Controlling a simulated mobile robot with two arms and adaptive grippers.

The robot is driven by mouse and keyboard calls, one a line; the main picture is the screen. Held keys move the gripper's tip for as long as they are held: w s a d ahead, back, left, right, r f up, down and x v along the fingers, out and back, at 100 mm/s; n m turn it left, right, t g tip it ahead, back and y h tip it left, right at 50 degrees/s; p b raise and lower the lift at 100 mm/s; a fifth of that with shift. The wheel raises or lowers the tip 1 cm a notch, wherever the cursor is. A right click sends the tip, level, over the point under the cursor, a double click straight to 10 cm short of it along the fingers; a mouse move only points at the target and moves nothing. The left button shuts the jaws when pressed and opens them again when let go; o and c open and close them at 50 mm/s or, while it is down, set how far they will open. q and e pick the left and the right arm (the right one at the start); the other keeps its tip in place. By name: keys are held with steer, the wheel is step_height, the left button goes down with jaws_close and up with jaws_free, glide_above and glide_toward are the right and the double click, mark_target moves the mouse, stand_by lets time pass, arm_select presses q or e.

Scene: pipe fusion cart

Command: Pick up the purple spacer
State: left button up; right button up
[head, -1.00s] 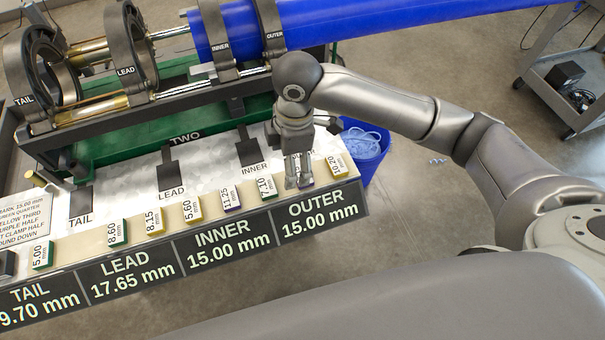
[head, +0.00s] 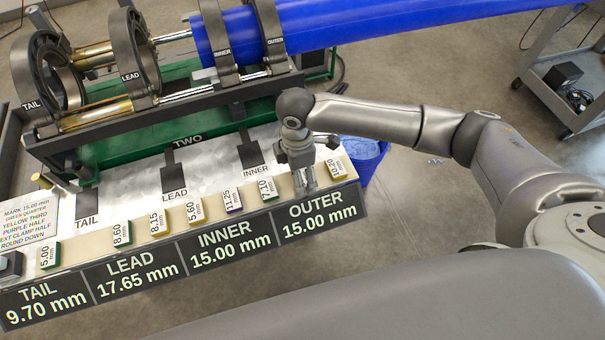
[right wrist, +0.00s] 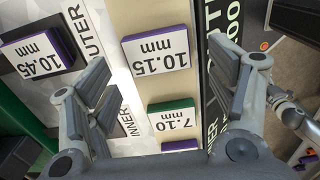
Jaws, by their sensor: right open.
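Purple-edged spacers show in several places. One marked 10.15 mm (right wrist: 157,50) lies on the beige ledge in the right wrist view. Another purple one marked 10.45 mm (right wrist: 38,52) lies at the OUTER spot. The purple 11.25 spacer (head: 232,201) lies further left on the ledge in the head view; only its edge shows in the wrist view (right wrist: 180,146). My right gripper (head: 306,188) is open and empty, pointing down at the ledge. In the wrist view its fingers (right wrist: 160,70) stand apart on either side of the 10.15 spacer. My left gripper is not in view.
A green 7.10 spacer (head: 268,190) and a yellow 10.20 spacer (head: 335,169) flank my right gripper on the ledge. Other green and yellow spacers lie further left. The clamp rig with its blue pipe (head: 350,24) stands behind; a blue bin (head: 366,158) is at the right.

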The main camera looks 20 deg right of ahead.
steer(key=shift+f, duration=0.7)
steer(key=c, duration=1.1)
steer(key=shift+o, duration=0.2)
steer(key=shift+r, duration=0.1)
